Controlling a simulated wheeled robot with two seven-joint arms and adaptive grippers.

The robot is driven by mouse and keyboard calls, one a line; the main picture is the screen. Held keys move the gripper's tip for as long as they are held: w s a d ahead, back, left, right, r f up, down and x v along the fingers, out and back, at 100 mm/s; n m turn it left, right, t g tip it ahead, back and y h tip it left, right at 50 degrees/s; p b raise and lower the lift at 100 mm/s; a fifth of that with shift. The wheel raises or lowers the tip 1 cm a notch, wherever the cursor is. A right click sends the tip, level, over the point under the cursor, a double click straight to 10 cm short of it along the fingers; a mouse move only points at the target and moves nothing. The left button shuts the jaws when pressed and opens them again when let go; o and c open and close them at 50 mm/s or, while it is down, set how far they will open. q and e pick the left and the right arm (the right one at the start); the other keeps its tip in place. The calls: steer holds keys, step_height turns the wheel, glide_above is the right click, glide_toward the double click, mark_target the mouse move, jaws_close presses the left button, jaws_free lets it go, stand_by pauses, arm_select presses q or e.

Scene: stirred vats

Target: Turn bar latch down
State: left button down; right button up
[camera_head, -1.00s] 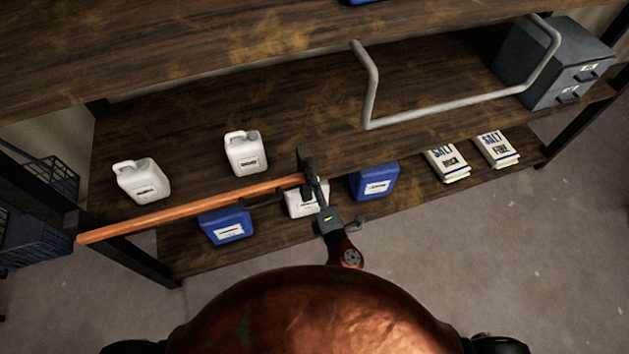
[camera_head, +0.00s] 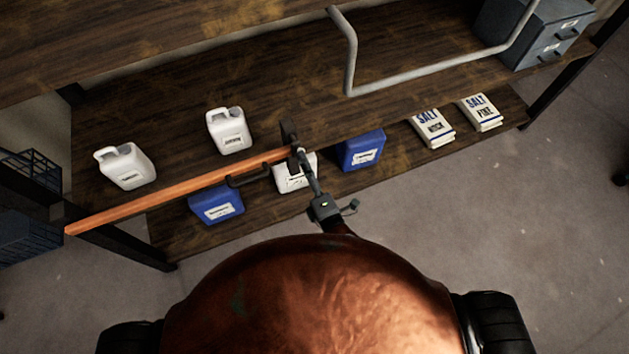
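The bar latch appears as a long orange bar (camera_head: 180,193) with a black handle (camera_head: 248,176). It slants across the front of the shelf opening, from lower left up to a dark bracket (camera_head: 289,132) on the shelf edge. A dark gripper (camera_head: 302,165), which I take as my right, reaches up from behind my copper body to the bar's bracket end. Its tips overlap the bracket in view. I cannot tell whether they touch or grip it. The rest of that arm is hidden by my body. My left gripper is not in view.
White jugs (camera_head: 229,131) stand on the shelf behind the bar. Blue containers (camera_head: 361,150) and salt bags (camera_head: 432,128) are on the lower shelf. A grey tubular rail (camera_head: 430,76) and a grey drawer box (camera_head: 541,32) are at upper right.

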steer(key=v, duration=0.7)
steer(key=shift+s, duration=0.15)
steer(key=shift+r, duration=0.1)
stand_by(0.3)
step_height(320, 180, down, 23)
steer(key=s+d+m+g+h, duration=0.1)
steer(key=d+m+g, duration=0.2)
steer(key=m+g, duration=0.15)
steer(key=s+d+f+m+g+h, duration=0.1)
steer(key=s+d+f+m+g, duration=0.2)
steer(key=f, duration=0.8)
steer(key=s+d+f+m+g+h, duration=0.1)
steer(key=s+d+f+m, duration=0.3)
steer(key=f, duration=0.7)
steer(key=s+d+f+m+g+h, duration=0.1)
steer(key=s+d+f+m+g, duration=0.1)
steer(key=s+d+f, duration=0.4)
steer(key=s+d+f+m+g+h, duration=0.1)
steer(key=s+d+f+m+g, duration=0.2)
steer(key=s, duration=1.1)
steer(key=s+d+f+m+g, duration=0.3)
steer(key=s+d+f+m, duration=0.2)
steer(key=s+d+f, duration=0.5)
steer(key=shift+s+d+f+m+h, duration=0.2)
steer(key=shift+d+f+m+h, duration=0.2)
steer(key=shift+d+f, duration=0.3)
